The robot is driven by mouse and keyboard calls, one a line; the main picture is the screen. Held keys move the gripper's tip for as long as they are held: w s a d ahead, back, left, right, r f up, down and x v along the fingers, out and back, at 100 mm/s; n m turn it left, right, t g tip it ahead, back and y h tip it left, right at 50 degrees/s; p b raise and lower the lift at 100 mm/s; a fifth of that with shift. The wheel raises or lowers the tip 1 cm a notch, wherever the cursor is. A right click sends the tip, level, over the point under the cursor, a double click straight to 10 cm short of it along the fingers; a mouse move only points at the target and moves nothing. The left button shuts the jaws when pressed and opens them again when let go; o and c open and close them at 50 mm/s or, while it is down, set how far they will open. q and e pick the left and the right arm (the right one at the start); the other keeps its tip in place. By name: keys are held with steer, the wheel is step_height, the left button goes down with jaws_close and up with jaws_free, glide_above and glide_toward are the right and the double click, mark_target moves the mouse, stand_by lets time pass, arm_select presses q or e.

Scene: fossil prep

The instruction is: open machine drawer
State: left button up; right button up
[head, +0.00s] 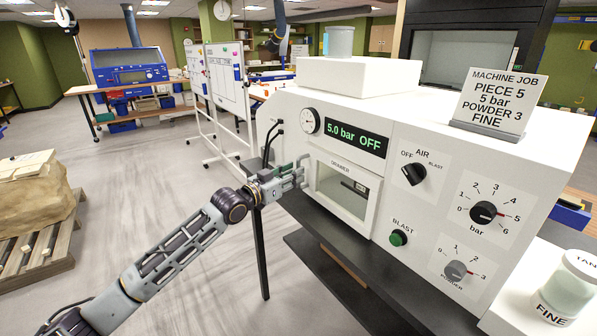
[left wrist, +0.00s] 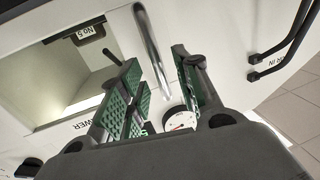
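The white machine (head: 440,140) has a drawer front (head: 375,208) with a dark window, under a "DRAWER" label. In the left wrist view, a silver bar handle (left wrist: 148,36) stands beside the window opening (left wrist: 80,65). My left gripper (head: 303,172) is at the left edge of the drawer front. In the left wrist view its green-padded fingers (left wrist: 156,62) are open, with the bar seen between them; I cannot tell whether they touch it. The drawer looks shut. My right gripper is not in view.
A pressure gauge (head: 310,121), a "5.0 bar OFF" display (head: 356,139), a green blast button (head: 398,238) and knobs (head: 413,174) are on the machine face. A dark shelf (head: 345,270) lies below. Dark hoses (left wrist: 285,45) run near the gripper.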

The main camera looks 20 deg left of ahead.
arm_select(q)
steer(key=shift+x, duration=1.5)
jaws_close()
